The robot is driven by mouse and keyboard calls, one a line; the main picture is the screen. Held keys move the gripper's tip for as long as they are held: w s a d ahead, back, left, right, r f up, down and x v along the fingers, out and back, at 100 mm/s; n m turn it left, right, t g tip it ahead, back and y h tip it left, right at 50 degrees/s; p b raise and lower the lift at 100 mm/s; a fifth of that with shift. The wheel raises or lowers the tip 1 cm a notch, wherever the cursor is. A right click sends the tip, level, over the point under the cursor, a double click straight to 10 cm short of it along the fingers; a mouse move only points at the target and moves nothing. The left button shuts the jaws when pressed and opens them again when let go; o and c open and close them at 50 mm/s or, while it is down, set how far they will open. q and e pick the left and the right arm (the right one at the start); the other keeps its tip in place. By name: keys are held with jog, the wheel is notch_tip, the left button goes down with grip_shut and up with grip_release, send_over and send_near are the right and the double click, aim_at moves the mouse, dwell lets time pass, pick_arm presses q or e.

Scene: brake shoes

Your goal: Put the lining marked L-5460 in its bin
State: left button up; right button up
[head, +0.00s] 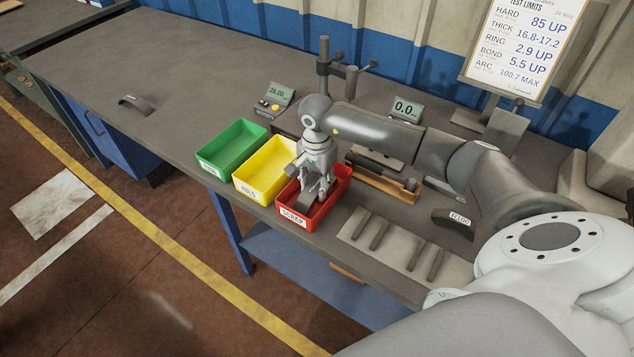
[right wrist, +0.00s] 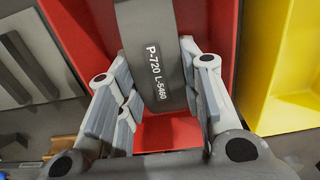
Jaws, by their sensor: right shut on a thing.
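The lining marked P-720 L-5460 (right wrist: 158,60) is a dark grey curved piece, held between the fingers of my right gripper (right wrist: 160,95) in the right wrist view. In the head view my right gripper (head: 317,188) points down over the red bin (head: 327,207), labelled SCRAP, with the lining (head: 306,203) low at the bin's opening. I cannot tell whether the lining touches the bin floor. The yellow bin (head: 262,185), labelled HOLD, and the green bin (head: 232,148) stand beside the red one. The green bin's label is too small to read. My left gripper is out of view.
Another lining (head: 137,102) lies on the bench (head: 190,80) at the far left; one more (head: 453,218) lies at the right. A grey slotted plate (head: 375,243) is right of the red bin. Gauges and a test limits board (head: 515,45) stand behind.

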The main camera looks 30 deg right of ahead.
aim_at(317, 184)
jog(key=shift+f, duration=0.15)
jog(key=o, duration=1.1)
jog(key=shift+c, duration=0.2)
jog(key=shift+r, duration=0.4)
notch_tip(317, 184, up, 12)
jog(key=b, duration=0.2)
jog(key=shift+f+b, duration=0.2)
jog(key=shift+b, duration=0.1)
